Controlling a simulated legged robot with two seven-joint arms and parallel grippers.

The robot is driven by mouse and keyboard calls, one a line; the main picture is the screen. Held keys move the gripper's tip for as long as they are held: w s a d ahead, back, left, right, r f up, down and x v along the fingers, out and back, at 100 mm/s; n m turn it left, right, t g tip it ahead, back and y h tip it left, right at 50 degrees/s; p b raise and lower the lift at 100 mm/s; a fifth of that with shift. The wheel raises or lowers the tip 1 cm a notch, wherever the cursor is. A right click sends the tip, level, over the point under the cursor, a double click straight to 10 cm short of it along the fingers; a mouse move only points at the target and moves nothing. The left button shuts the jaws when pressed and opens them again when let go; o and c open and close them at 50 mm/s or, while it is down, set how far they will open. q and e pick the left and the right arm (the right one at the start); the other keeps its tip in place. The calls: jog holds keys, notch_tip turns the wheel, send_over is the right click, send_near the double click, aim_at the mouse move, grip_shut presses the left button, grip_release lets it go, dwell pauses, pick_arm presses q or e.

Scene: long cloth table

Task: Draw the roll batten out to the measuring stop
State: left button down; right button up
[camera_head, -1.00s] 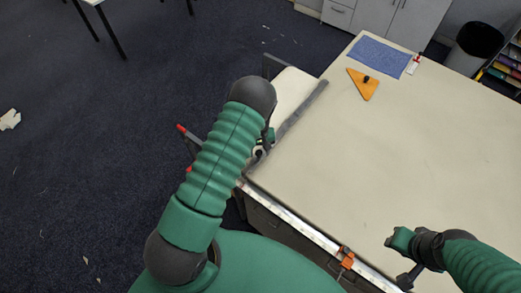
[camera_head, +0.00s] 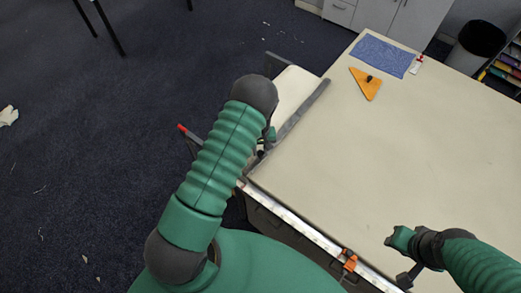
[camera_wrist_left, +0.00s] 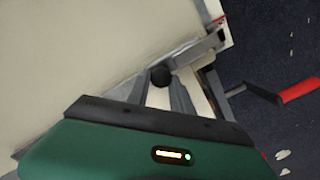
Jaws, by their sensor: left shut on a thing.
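The roll batten (camera_head: 303,108) is a long grey bar lying across the cloth near the table's left end. It also shows in the left wrist view (camera_wrist_left: 203,49). My left gripper (camera_wrist_left: 165,92) is shut at a round black knob by the batten's near end. In the head view my left forearm and wrist hide most of this gripper (camera_head: 266,142). The measuring stop (camera_head: 348,260) is an orange clamp on the pale rule along the table's near edge, well right of the batten. My right gripper (camera_head: 393,239) hangs over the table's near right; its fingers are unclear.
The cloth-covered table (camera_head: 400,150) is clear in the middle. An orange triangle (camera_head: 366,84) with a black knob and a blue cloth (camera_head: 383,55) lie at the far end. A red-handled crank (camera_wrist_left: 292,91) sticks out beyond the table's left end.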

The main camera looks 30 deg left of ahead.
pick_arm(q)
jog(key=shift+s+a, duration=0.1)
jog(key=shift+s, duration=0.1)
jog(key=shift+d, duration=0.4)
pick_arm(e)
jog(key=shift+d, duration=0.35)
pick_arm(q)
jog(key=shift+a, duration=0.1)
pick_arm(e)
jog(key=shift+a, duration=0.2)
